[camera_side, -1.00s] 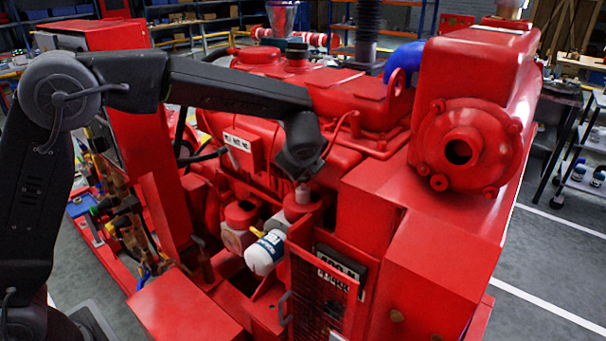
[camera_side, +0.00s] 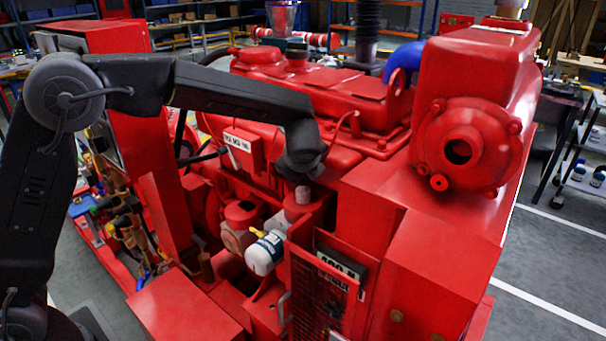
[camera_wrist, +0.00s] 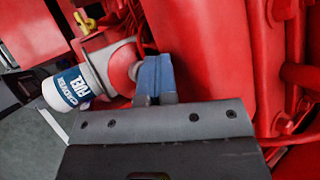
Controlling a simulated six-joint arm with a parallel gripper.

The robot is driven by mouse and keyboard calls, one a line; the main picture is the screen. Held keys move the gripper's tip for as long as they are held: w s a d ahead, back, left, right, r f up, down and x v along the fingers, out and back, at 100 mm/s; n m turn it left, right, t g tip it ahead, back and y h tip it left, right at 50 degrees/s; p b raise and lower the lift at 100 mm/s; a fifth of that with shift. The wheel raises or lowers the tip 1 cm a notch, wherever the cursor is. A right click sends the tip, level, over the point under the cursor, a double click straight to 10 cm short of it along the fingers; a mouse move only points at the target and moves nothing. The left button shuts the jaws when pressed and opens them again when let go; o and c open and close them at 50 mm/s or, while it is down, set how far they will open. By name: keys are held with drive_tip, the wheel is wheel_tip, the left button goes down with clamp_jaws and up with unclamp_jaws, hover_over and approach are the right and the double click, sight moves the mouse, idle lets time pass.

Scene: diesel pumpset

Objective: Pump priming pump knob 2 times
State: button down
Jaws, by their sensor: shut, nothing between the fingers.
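The priming pump knob (camera_side: 303,195) is a small pale grey cap on top of a red fuel filter head, low on the engine's side. My gripper (camera_side: 304,172) is right above it in the side view, pointing down. In the wrist view my blue fingers (camera_wrist: 155,75) are together with nothing between them. There the knob (camera_wrist: 135,71) shows partly, just left of the fingertips; I cannot tell whether they touch it. A white fuel filter (camera_side: 265,254) with a blue label hangs beside it; it also shows in the wrist view (camera_wrist: 70,90).
A red mesh guard (camera_side: 318,285) stands in front and to the right of the filter heads. The red engine body (camera_side: 330,95) rises behind my gripper. A yellow tap (camera_side: 258,232) sits by the white filter. Pipes run close on the right in the wrist view.

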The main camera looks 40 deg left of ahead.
drive_tip(key=shift+f, duration=0.8)
idle(0.6)
drive_tip(key=shift+r, duration=1.75)
drive_tip(key=shift+r, duration=2.55)
